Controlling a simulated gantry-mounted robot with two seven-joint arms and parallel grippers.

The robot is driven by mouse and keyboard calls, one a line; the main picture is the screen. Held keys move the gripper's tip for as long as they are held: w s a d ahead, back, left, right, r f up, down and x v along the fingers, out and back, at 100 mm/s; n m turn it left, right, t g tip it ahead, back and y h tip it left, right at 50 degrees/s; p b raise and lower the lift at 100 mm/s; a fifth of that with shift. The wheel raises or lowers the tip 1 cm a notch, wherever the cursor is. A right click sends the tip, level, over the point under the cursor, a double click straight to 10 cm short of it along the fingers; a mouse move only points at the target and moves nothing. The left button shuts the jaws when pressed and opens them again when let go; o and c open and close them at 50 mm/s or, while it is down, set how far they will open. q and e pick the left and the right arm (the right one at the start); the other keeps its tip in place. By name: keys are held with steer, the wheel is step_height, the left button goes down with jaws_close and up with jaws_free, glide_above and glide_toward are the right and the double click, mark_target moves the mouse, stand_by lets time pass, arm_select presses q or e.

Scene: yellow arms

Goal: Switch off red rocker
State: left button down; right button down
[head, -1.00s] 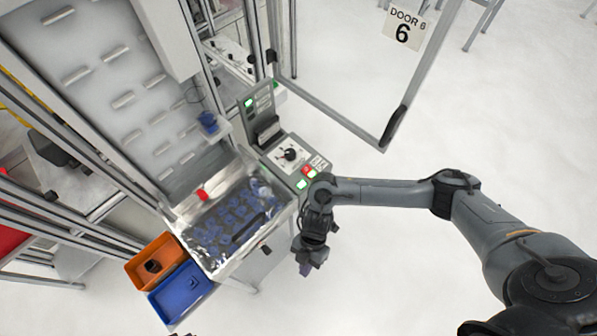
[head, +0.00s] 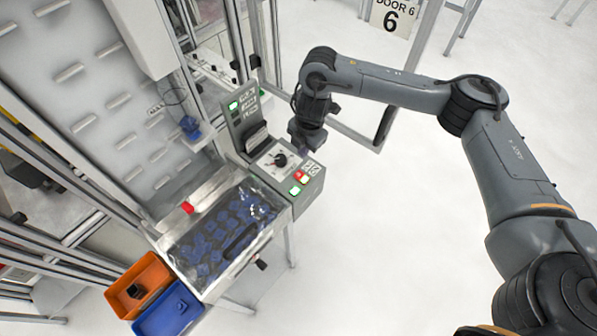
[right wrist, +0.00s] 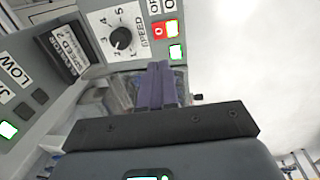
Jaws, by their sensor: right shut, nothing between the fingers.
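The red rocker (head: 297,175) is on the grey control panel, beside a green-lit rocker (head: 295,190) and a black dial. In the right wrist view the red rocker (right wrist: 173,28) has a bright white, lit face with a red edge, and the green rocker (right wrist: 177,50) is just below it. My right gripper (head: 303,152) hovers near the panel's far right edge, apart from the rocker. Its purple fingers (right wrist: 158,85) are shut together and empty, below both rockers in the wrist view. My left gripper is not in view.
The black speed dial (right wrist: 121,38) sits left of the rockers. A clear-sided bin (head: 222,235) of blue parts stands in front of the panel. Orange (head: 140,283) and blue (head: 170,312) bins lie at lower left.

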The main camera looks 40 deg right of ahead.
steer(key=shift+w+r, duration=0.1)
stand_by(0.3)
steer(key=b, duration=0.2)
glide_toward(298, 175)
steer(key=f, duration=0.5)
steer(key=shift+w+a+f, duration=0.1)
steer(key=shift+w+f, duration=0.3)
steer(key=shift+f, duration=0.5)
